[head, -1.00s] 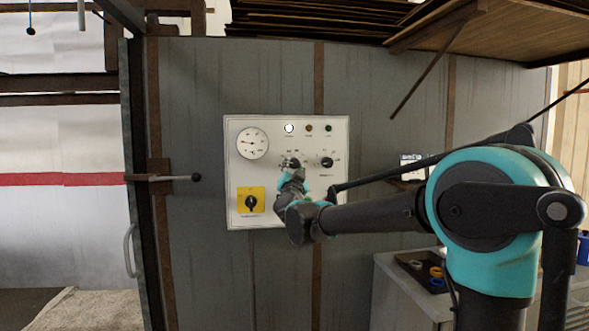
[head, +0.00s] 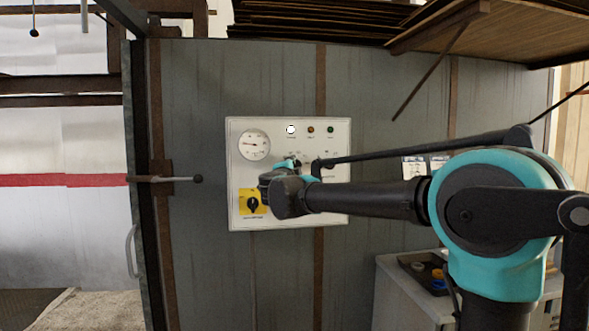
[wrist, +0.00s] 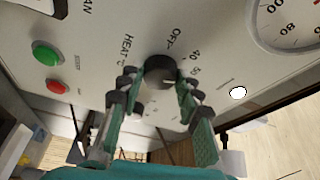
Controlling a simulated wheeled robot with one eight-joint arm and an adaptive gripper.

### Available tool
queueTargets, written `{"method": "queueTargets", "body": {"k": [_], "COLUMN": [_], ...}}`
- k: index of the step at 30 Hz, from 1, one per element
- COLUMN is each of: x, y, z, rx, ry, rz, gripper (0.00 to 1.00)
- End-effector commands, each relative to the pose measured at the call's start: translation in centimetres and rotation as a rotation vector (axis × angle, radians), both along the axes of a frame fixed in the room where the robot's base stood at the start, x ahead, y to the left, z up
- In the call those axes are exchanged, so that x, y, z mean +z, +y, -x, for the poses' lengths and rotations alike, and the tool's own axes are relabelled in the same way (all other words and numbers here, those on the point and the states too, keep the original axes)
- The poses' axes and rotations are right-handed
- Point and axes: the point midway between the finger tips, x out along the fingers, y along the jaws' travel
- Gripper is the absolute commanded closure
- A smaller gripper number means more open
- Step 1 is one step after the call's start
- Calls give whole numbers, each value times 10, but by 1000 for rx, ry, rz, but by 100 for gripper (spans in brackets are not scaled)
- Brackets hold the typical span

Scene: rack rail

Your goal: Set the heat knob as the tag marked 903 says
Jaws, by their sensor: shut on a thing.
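The heat knob (wrist: 160,72) is a dark round knob on the pale control panel (head: 240,178). In the wrist view the markings HEAT °C, OFF, 40 and 50 show around it. My gripper (wrist: 157,80) is shut on the knob, one green-padded finger on each side. The knob's setting is hard to read. In the head view my gripper (head: 290,170) is at the panel's middle, and my wrist hides the knob. Two white tags (head: 413,168) (head: 438,163) show on the wall to the right; their writing is too small to read, so I cannot tell which is 903.
The panel also has a round gauge (head: 254,145), a yellow-backed switch (head: 252,202) and a row of lamps (head: 310,130). A lever (head: 165,179) sticks out left of it. A grey cabinet (head: 395,285) stands at lower right, with a tray on top.

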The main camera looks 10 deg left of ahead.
Motion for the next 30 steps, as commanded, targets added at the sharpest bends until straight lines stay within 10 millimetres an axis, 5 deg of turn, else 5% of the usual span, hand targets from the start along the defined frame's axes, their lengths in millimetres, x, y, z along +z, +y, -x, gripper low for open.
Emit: {"method": "queueTargets", "body": {"k": [21,22,26,30], "x": [0,0,0,0], "y": [-1,-1,-1,0], "z": [0,0,0,0], "rx": [-1,-2,-1,-1], "ry": [20,20,20,19], "rz": [-70,-69,-69,-68], "gripper": [95,62,46,45]}}
